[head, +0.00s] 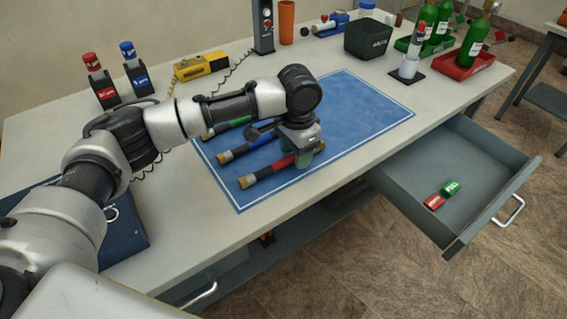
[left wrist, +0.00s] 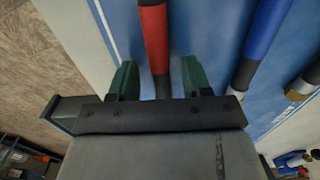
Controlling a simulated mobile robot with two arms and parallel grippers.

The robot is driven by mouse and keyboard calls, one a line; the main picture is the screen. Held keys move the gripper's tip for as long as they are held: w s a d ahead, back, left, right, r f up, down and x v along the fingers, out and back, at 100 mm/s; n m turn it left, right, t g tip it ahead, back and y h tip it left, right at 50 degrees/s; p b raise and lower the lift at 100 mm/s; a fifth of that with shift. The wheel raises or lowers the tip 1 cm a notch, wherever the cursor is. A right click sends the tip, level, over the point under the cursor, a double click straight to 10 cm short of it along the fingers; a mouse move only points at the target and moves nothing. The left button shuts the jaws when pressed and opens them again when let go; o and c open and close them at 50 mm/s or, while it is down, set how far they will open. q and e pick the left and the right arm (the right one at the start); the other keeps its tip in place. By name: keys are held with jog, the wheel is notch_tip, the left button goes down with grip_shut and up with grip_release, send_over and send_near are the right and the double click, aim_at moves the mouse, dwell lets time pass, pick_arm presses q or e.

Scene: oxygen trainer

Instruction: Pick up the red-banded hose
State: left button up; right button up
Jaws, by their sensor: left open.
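The red-banded hose (head: 279,167) lies on the blue mat, its brass end toward the left. It also shows in the left wrist view (left wrist: 155,38), running between the green fingers. My left gripper (head: 306,157) is over the right part of this hose and hides some of it. In the left wrist view my left gripper (left wrist: 158,80) is open, with one finger on each side of the hose and gaps between. My right gripper is not in view.
A blue-banded hose (head: 258,142) and a green-banded hose (head: 233,123) lie beside it on the blue mat (head: 365,110). An open drawer (head: 480,180) at the right holds a red block (head: 433,202) and a green block (head: 451,187). The mat's right side is clear.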

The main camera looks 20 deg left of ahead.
pick_arm(q)
jog(key=shift+f, duration=0.25)
grip_shut()
dwell(0.3)
